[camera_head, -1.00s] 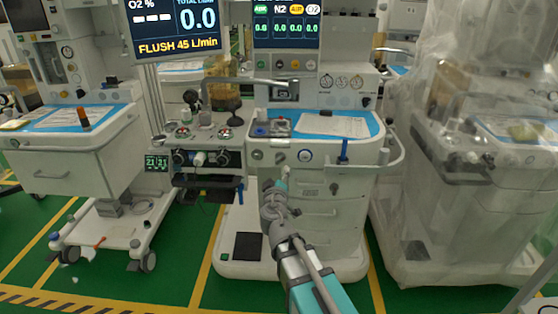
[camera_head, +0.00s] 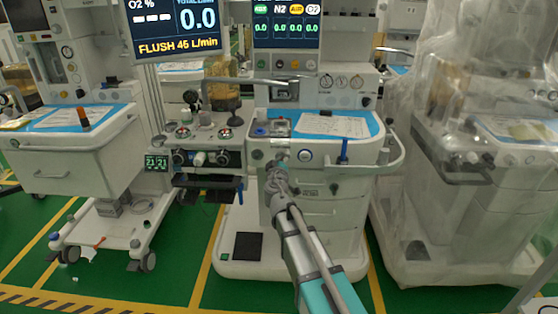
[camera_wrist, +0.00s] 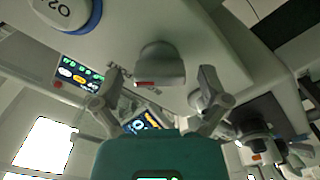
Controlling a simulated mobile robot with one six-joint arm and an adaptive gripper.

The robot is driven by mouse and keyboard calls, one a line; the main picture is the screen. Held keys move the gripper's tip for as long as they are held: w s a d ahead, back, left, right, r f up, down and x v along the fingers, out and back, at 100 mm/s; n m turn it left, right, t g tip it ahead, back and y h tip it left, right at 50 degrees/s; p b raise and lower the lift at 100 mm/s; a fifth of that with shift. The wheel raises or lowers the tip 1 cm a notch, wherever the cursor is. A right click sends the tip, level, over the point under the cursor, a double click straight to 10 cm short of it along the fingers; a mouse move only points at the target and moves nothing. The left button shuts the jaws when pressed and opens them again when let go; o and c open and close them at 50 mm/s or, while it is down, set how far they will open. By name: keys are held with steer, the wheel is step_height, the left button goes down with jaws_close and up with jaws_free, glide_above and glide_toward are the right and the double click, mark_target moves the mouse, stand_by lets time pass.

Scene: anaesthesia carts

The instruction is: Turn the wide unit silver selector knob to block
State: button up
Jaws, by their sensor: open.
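The silver selector knob (camera_wrist: 160,63) is on the front panel of the wide white unit (camera_head: 330,205). In the wrist view it is a grey round knob with a small red mark on its face. My gripper (camera_wrist: 161,78) is open, with one finger on each side of the knob and a visible gap at both sides. I cannot tell how deep the fingers reach along it. In the head view my gripper (camera_head: 278,167) is at the panel's left part and hides most of the knob.
A smaller round fitting (camera_head: 257,154) is to the left. A narrow machine with dark knobs (camera_head: 208,158) stands further left. A plastic-covered machine (camera_head: 470,150) stands right.

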steer(key=c, duration=1.2)
steer(key=shift+o, duration=0.2)
steer(key=shift+n, duration=0.4)
steer(key=n, duration=0.4)
steer(key=shift+a+f, duration=0.1)
steer(key=n, duration=0.4)
steer(key=shift+n, duration=0.3)
steer(key=n, duration=0.4)
steer(key=shift+f, duration=0.15)
steer(key=n, duration=0.4)
steer(key=shift+n+b, duration=0.3)
